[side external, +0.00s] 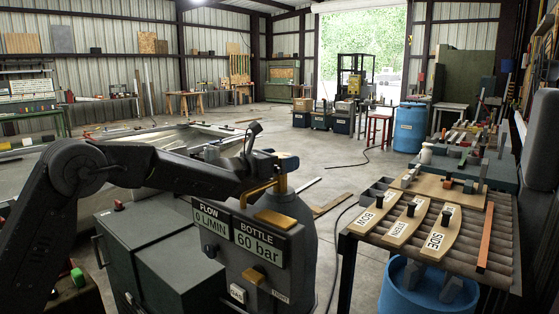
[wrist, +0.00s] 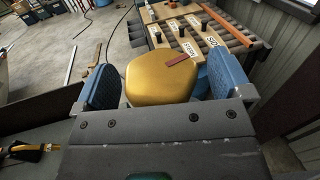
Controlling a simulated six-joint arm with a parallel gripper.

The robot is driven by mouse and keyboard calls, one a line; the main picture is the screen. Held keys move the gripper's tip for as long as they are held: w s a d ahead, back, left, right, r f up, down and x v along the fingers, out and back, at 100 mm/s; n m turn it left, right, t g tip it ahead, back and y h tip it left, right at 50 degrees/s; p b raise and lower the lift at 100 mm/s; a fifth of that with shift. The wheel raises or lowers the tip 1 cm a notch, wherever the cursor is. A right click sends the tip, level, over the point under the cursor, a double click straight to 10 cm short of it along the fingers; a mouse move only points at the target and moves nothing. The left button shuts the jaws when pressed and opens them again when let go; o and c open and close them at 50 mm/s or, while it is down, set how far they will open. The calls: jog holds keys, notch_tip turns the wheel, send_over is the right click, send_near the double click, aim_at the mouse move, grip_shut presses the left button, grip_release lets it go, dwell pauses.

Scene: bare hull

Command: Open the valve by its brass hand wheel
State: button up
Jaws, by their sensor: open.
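The brass hand wheel (wrist: 158,82) is a rounded gold block with a red-brown bar on its top. In the wrist view it sits between the two blue-padded fingers of my gripper (wrist: 165,85). The fingers are open, one on each side of it, with narrow gaps visible. In the side view my gripper (side external: 276,172) is above the dark valve panel, and gold parts show at its jaws; the arm hides some of this area. The panel (side external: 240,240) reads FLOW 0 L/MIN and BOTTLE 60 bar.
A grey bottle (side external: 297,240) stands behind the panel. A slatted bench (side external: 480,245) at right carries wooden labelled plates with black knobs. A blue tub (side external: 400,292) is under it. Dark cabinets (side external: 150,250) stand left of the panel. Open floor lies beyond.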

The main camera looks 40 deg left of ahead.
jog(key=v, duration=1.4)
jog(key=shift+w, duration=0.1)
jog(key=shift+r, duration=0.1)
